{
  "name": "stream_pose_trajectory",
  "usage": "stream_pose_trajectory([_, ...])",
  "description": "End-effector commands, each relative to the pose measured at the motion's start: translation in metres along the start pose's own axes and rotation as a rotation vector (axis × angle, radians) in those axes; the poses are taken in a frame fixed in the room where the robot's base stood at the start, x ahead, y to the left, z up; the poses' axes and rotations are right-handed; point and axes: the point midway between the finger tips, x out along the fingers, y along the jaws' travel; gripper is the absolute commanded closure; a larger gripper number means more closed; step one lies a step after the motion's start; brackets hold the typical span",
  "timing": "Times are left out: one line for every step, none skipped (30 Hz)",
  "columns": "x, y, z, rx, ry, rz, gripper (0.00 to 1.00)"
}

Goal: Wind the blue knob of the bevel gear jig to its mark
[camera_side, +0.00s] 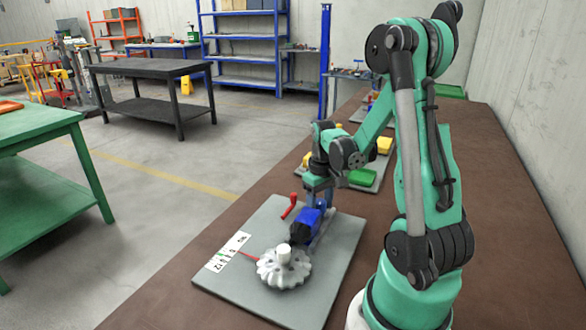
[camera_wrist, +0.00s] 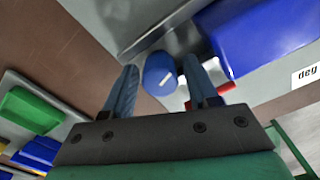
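The blue knob (camera_wrist: 160,72) shows its round end with a white line in the wrist view. My gripper (camera_wrist: 160,66) has one finger on either side of it, with a narrow gap on each side. The bevel gear jig has a grey base plate (camera_side: 323,283), a blue block (camera_side: 308,217), a pale toothed gear (camera_side: 284,270) and a white scale card (camera_side: 228,252) with a red pointer (camera_side: 251,256). The blue block (camera_wrist: 265,40) also fills the wrist view's upper right. In the side view, my gripper (camera_side: 318,192) is over the block's far side; the knob cannot be made out there.
A red bent lever (camera_side: 290,206) stands beside the blue block. Behind my gripper, another grey plate (camera_side: 372,183) carries yellow and green blocks (camera_side: 361,177). The brown bench (camera_side: 430,130) is bare along its right side by the wall.

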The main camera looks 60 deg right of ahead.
Motion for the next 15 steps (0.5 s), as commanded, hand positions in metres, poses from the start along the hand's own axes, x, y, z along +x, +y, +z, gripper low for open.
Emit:
stream_pose_trajectory([0.0, 0.0, 0.0, 0.003, 0.0, -0.001, 0.33])
stream_pose_trajectory([0.0, 0.0, 0.0, 0.004, 0.0, -0.001, 0.33])
stream_pose_trajectory([0.0, 0.0, 0.0, 0.004, 0.0, -0.001, 0.33])
stream_pose_trajectory([-0.001, 0.0, 0.0, 0.004, 0.0, -0.001, 0.33])
stream_pose_trajectory([-0.002, 0.0, 0.0, 0.004, 0.0, -0.001, 0.33])
stream_pose_trajectory([-0.004, 0.0, 0.0, 0.004, 0.0, -0.001, 0.33])
stream_pose_trajectory([-0.006, 0.0, 0.0, 0.004, 0.0, -0.001, 0.33])
stream_pose_trajectory([-0.009, 0.0, 0.0, 0.005, 0.0, -0.001, 0.33])
stream_pose_trajectory([-0.013, 0.0, 0.0, 0.005, 0.001, -0.001, 0.33])
stream_pose_trajectory([-0.017, 0.0, 0.0, 0.005, 0.001, -0.001, 0.33])
stream_pose_trajectory([-0.021, 0.0, 0.0, 0.004, 0.001, -0.001, 0.33])
stream_pose_trajectory([-0.026, 0.0, 0.0, 0.004, 0.0, 0.0, 0.33])
stream_pose_trajectory([-0.031, 0.0, 0.0, 0.003, 0.0, 0.0, 0.33])
stream_pose_trajectory([-0.035, 0.0, 0.0, 0.003, 0.0, 0.0, 0.33])
stream_pose_trajectory([-0.041, 0.0, 0.0, 0.003, 0.0, 0.0, 0.33])
